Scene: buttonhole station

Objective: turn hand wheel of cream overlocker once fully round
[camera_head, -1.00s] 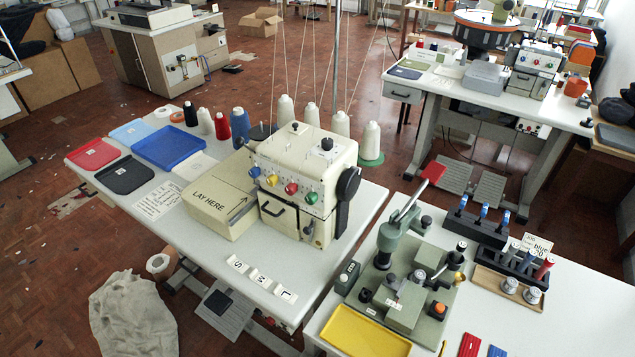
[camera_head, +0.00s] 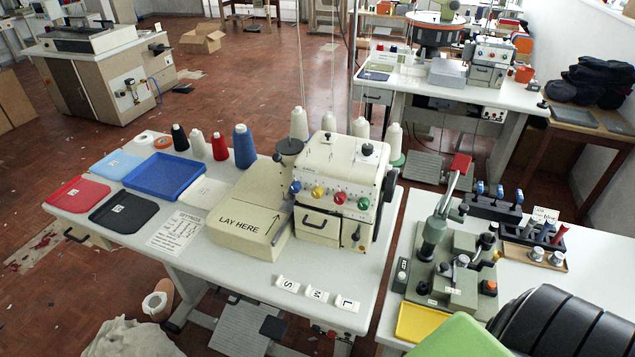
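The cream overlocker (camera_head: 340,165) stands on the white table in the middle, with a row of blue, yellow, red and green dials on its front. Its black hand wheel (camera_head: 387,190) sits on the machine's right side and shows nearly edge-on. Part of the wheel is hidden by the housing. A cream extension marked "LAY HERE" (camera_head: 243,215) adjoins the machine on the left.
Thread cones stand behind the machine. A blue tray (camera_head: 165,176) and size tags S, M, L (camera_head: 317,295) lie on the table. A green press (camera_head: 455,260) stands right.

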